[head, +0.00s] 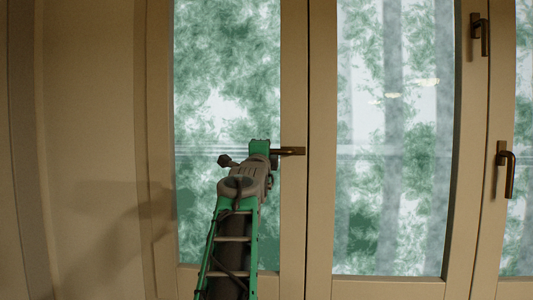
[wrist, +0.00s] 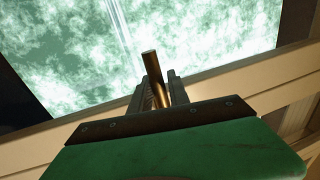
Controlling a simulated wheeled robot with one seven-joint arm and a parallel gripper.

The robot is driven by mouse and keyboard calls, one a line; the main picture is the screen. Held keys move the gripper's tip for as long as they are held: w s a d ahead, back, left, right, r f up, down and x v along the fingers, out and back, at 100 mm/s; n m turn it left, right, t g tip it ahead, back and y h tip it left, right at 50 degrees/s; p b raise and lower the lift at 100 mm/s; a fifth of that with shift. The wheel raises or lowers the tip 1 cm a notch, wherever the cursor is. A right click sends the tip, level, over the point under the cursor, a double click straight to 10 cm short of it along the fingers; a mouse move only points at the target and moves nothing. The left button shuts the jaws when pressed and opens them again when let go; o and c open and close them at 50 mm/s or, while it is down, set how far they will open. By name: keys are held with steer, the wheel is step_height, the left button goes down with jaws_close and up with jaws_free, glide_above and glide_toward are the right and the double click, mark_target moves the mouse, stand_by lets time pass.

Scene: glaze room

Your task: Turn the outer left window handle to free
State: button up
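The outer left window handle (head: 292,151) is a dark bronze lever on the right-hand frame of the left window. Its lever lies about level, pointing left from its mount. My gripper (head: 274,151) is at the lever, coming from below and left. In the wrist view the bronze lever (wrist: 154,76) stands between the two dark fingers of my gripper (wrist: 159,92), and its end sticks out past them. The fingers sit close on both sides of it and look shut on it. In the head view my gripper and wrist hide part of the lever.
Another dark handle (head: 508,172) on the right frame hangs down. A further handle (head: 480,36) is high at the upper right and also points down. The left wall (head: 95,130) is bare. Green trees show through the glass (head: 392,130).

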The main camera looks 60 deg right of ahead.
steer(key=o, duration=0.3)
steer(key=b+v, duration=0.3)
steer(key=v, duration=0.4)
steer(key=shift+s+a+f, duration=0.1)
steer(key=shift+a+f, duration=0.05)
steer(key=shift+a, duration=0.25)
